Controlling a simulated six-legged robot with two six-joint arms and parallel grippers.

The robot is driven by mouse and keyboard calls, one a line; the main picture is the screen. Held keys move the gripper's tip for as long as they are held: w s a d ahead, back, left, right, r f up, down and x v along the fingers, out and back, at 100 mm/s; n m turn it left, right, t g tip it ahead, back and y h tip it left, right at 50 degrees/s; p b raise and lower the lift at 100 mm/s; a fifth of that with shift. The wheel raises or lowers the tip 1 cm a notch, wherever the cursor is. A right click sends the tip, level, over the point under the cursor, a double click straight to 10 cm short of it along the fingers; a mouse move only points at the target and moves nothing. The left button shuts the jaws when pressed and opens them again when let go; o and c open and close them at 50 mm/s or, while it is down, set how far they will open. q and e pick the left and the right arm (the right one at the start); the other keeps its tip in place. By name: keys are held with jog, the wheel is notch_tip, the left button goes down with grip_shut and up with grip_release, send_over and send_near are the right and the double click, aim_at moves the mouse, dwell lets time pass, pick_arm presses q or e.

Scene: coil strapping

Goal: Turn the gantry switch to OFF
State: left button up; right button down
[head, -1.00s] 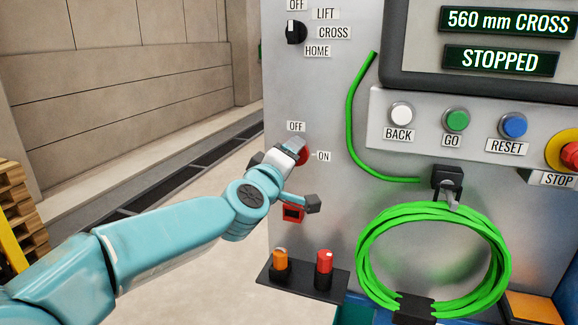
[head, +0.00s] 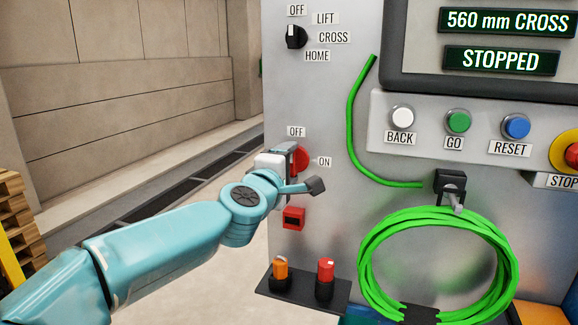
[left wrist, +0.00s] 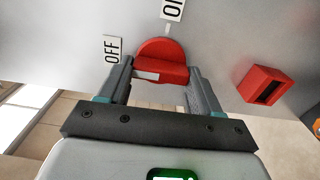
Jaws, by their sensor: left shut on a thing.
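The red rotary switch (head: 301,160) is on the grey panel's left side, with an OFF label (head: 296,132) above it and an ON label (head: 324,162) to its right. My left gripper (head: 288,160) is at the switch and partly covers it in the head view. In the left wrist view the red switch (left wrist: 162,70) sits between my two fingers, which are shut on its raised handle. The handle's exact pointing is hard to tell. My right gripper is in neither view.
A black selector knob (head: 296,36) sits above. A red box-shaped part (head: 293,218) is just below the switch. A green cable coil (head: 435,265) hangs to the right. The display (head: 499,60) reads STOPPED.

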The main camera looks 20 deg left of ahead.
pick_arm(q)
jog(key=shift+a+r, duration=0.15)
jog(key=shift+a, duration=0.05)
jog(key=o, duration=1.1)
jog(key=shift+s+a, duration=0.1)
jog(key=shift+s, duration=0.05)
jog(key=shift+c, duration=0.2)
jog(key=s, duration=1.6)
jog(key=shift+a+b, duration=0.2)
jog(key=shift+b, duration=0.1)
jog(key=shift+s, duration=0.15)
